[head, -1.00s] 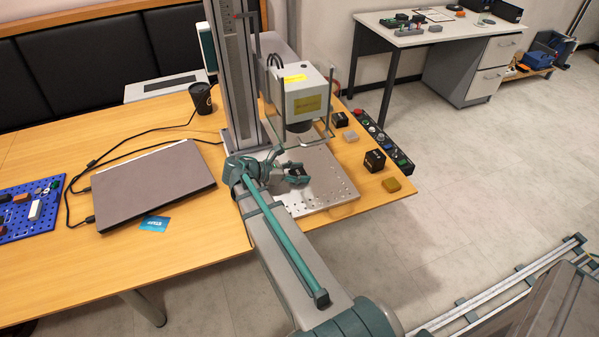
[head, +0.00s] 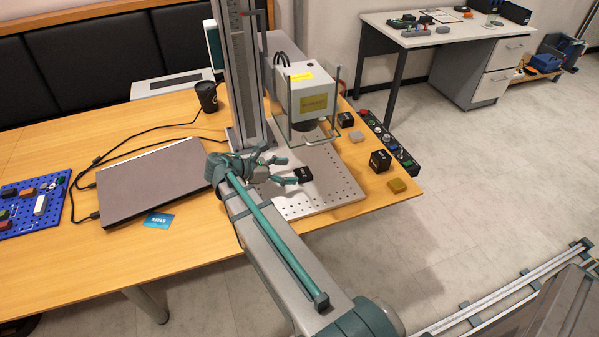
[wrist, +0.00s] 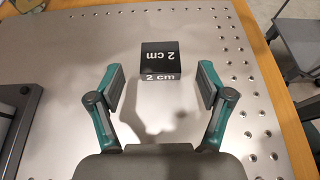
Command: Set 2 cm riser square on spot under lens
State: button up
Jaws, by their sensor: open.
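The 2 cm riser (head: 303,174) is a black block on the perforated metal plate (head: 338,186), below the laser head (head: 306,95) with its lens. In the wrist view the riser (wrist: 160,60) shows white "2 cm" labels on its top and front face, and stands on the plate (wrist: 75,60). My gripper (head: 286,171) is open and empty. In the wrist view its two fingers (wrist: 160,90) are spread wide, and the riser is beyond them, between their lines and apart from both. No marked spot can be made out on the plate.
A control strip (head: 391,141) lies along the edge. A laptop (head: 155,180) and a blue card (head: 158,220) are left.

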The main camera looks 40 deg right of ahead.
jog(key=v, duration=0.5)
jog(key=shift+w+a+r, duration=0.1)
jog(key=shift+a+r, duration=0.05)
jog(key=shift+a, duration=0.1)
